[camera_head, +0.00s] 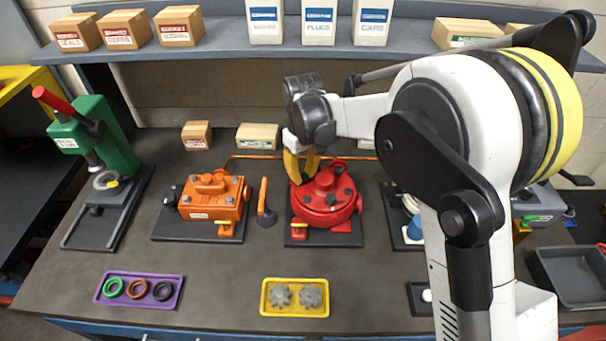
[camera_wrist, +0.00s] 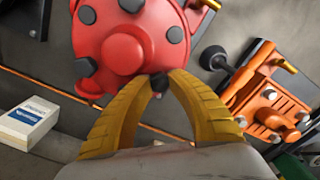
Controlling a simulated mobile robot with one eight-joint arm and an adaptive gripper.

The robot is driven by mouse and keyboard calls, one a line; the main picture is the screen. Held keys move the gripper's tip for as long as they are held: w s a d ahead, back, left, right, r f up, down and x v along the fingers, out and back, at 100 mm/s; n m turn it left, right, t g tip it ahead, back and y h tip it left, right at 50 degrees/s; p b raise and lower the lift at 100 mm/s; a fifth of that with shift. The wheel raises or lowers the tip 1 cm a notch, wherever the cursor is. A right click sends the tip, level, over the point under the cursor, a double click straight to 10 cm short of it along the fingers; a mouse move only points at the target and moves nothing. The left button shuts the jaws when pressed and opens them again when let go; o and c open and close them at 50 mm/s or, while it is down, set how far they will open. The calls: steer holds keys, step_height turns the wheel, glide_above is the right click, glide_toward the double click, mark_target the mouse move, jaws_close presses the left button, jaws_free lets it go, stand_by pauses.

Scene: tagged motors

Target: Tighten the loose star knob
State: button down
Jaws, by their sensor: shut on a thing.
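The red motor (camera_head: 321,209) stands on a dark base plate in the middle of the bench, with several dark knobs around its round cover. In the wrist view the red motor (camera_wrist: 122,50) fills the top middle. My gripper (camera_head: 301,181) reaches down to the cover's back left edge. In the wrist view the yellow fingers of my gripper (camera_wrist: 159,77) are shut on a dark knob (camera_wrist: 158,84) at the cover's rim. The fingers hide part of this knob, so its star shape and how far it is screwed in cannot be told. The other knobs (camera_wrist: 175,34) are untouched.
An orange motor (camera_head: 211,198) and an upright orange-handled tool (camera_head: 264,205) stand left of the red motor. A green press (camera_head: 105,140) is further left. A purple tray (camera_head: 140,302) with rings and a yellow tray (camera_head: 295,310) with gears lie in front. Bare bench lies between.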

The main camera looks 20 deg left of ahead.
steer(key=shift+m, duration=1.2)
steer(key=c, duration=1.2)
jaws_free()
